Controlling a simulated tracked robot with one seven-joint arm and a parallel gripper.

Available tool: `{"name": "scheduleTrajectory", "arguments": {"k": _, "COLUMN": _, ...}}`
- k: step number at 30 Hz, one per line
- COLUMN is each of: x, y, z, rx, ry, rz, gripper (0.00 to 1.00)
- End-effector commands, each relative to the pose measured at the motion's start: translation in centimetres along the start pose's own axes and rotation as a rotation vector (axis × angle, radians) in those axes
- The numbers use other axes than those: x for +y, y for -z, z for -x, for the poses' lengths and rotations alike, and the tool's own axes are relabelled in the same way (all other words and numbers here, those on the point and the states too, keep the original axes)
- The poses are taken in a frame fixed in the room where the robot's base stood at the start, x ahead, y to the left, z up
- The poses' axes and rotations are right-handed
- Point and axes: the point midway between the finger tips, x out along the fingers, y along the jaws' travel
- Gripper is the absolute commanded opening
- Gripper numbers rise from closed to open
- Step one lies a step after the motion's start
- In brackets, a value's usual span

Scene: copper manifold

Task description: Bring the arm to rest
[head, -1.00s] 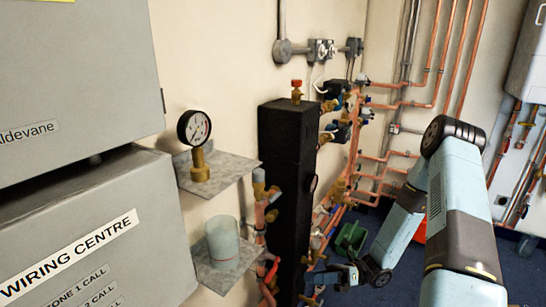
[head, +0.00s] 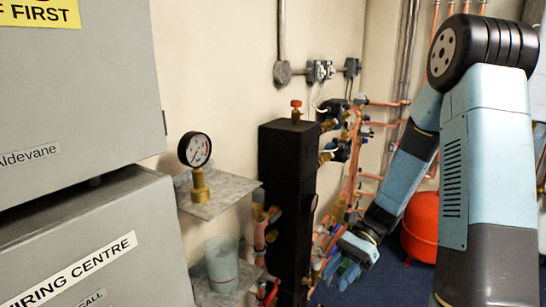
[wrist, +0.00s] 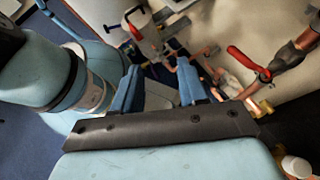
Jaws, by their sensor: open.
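My gripper (head: 345,270) is low, in front of the copper pipework and just right of the black insulated column (head: 285,200). My arm bends down to it from a high elbow at the right of the head view. In the wrist view the two blue fingers of my gripper (wrist: 160,85) stand apart. I see nothing held between them. Pipes and the floor show beyond the fingertips. The exact gap between my gripper and the nearest pipes is hard to tell.
A pressure gauge (head: 195,150) stands on an upper bracket shelf, with a translucent cup (head: 221,263) on a lower one. Grey cabinets (head: 75,230) fill the left. A red vessel (head: 422,228) stands behind my arm. A red-handled valve (wrist: 250,62) shows in the wrist view.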

Motion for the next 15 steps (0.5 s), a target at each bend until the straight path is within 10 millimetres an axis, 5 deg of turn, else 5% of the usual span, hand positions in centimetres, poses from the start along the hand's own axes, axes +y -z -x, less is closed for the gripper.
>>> {"name": "scheduleTrajectory", "arguments": {"k": 15, "x": 3.2, "y": -5.2, "z": 3.9, "rx": 0.41, "ry": -0.047, "rz": 0.321, "gripper": 0.42}}
